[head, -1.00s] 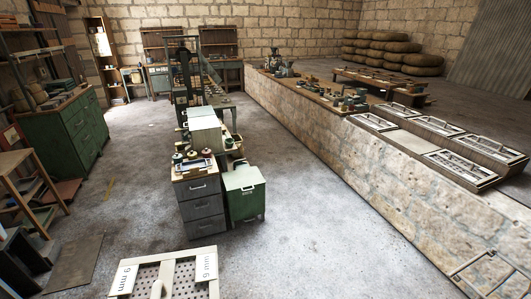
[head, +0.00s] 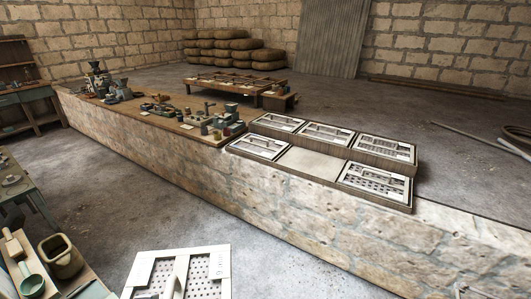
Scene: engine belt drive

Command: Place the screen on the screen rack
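A pale screen (head: 205,270) with round holes, a light frame and a raised handle shows at the bottom of the head view, close to me. The screen rack (head: 394,203) stands on top of the stone wall, to the right of and beyond the screen. Several framed screens lie in the rack in two rows. The middle compartment of the front row (head: 312,162) is bare. Neither gripper can be made out.
The long stone wall (head: 290,215) runs from the far left to the lower right. Bench tools (head: 222,125) stand on it left of the rack. A low wooden table (head: 235,86) is behind. A green bench (head: 18,185) and pots (head: 62,257) are at the left.

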